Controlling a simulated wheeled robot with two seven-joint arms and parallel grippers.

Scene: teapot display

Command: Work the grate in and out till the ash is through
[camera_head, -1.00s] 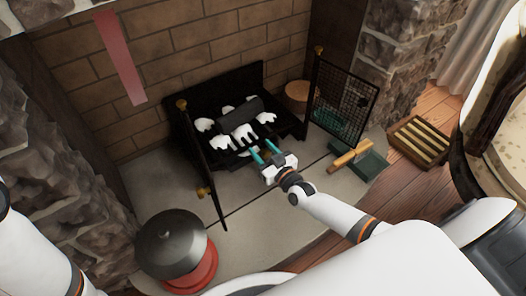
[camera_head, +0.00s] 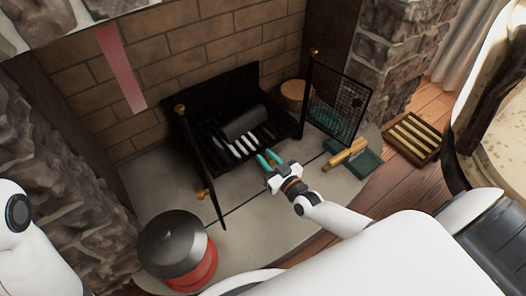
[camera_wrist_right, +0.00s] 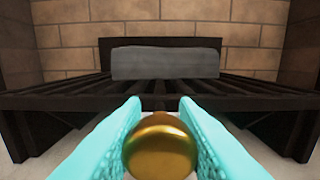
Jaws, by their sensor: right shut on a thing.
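The black grate (camera_head: 205,128) sits in the brick fireplace, with its bars also showing in the wrist view (camera_wrist_right: 60,97). A dark grey log (camera_head: 244,121) lies across it, and it spans the back of the grate in the wrist view (camera_wrist_right: 165,63). Pale strips (camera_head: 238,147) show between the front bars; no white clumps show on top. My right gripper (camera_head: 268,160) is in front of the grate. Its teal fingers are shut on a round brass knob (camera_wrist_right: 160,147) at the grate's front. My left gripper is out of view.
Open screen doors flank the fireplace, one at left (camera_head: 203,165) and a mesh one at right (camera_head: 340,95). A green dustpan with a wooden-handled brush (camera_head: 345,155) lies right of my arm. A dark-lidded red pot (camera_head: 180,250) stands front left. A slatted wooden crate (camera_head: 412,138) is farther right.

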